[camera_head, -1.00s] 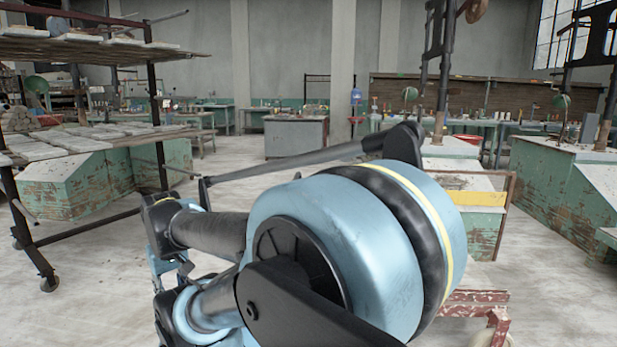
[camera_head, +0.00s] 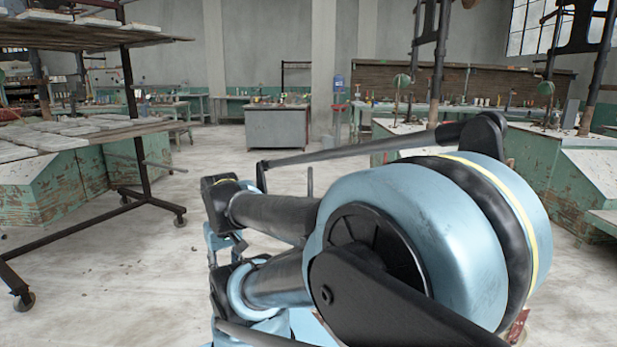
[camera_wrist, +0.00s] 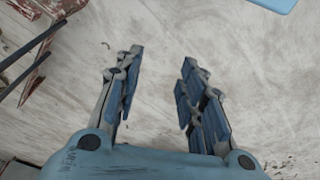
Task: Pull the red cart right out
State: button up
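The red cart is mostly hidden behind my arm in the head view; only a small worn red piece (camera_head: 517,326) shows at the lower right. In the wrist view, worn red frame parts of the cart (camera_wrist: 42,68) show at the upper left, with dark bars beside them. My gripper (camera_wrist: 160,62) is open and empty over the pale floor. Its two blue-padded fingers are well apart. The red parts lie to the left of the fingers and do not touch them. The rest of the cart is out of view or hidden.
A dark wheeled rack (camera_head: 143,165) with boards stands at left. A grey cabinet (camera_head: 277,130) stands at the back. Worn green benches (camera_head: 560,170) stand at right. The floor (camera_head: 110,265) between the rack and my arm is clear.

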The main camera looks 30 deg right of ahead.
jog(key=w+d+r+g+h, duration=0.1)
jog(key=w+d+r+h, duration=0.35)
jog(key=w+d, duration=0.35)
jog(key=w+d+r+g+h, duration=0.1)
jog(key=w+d+r+h, duration=0.2)
jog(key=w+d+r, duration=0.5)
jog(key=w+d+m+g+h, duration=0.1)
jog(key=w+d+h, duration=0.4)
jog(key=w, duration=0.4)
jog(key=w+d+m+g+h, duration=0.2)
jog(key=w+d+h, duration=0.1)
jog(key=w+d, duration=0.5)
jog(key=x, duration=1.7)
jog(key=shift+w+d+r, duration=0.1)
jog(key=shift+w+r, duration=0.2)
jog(key=shift+r, duration=0.05)
grip_shut()
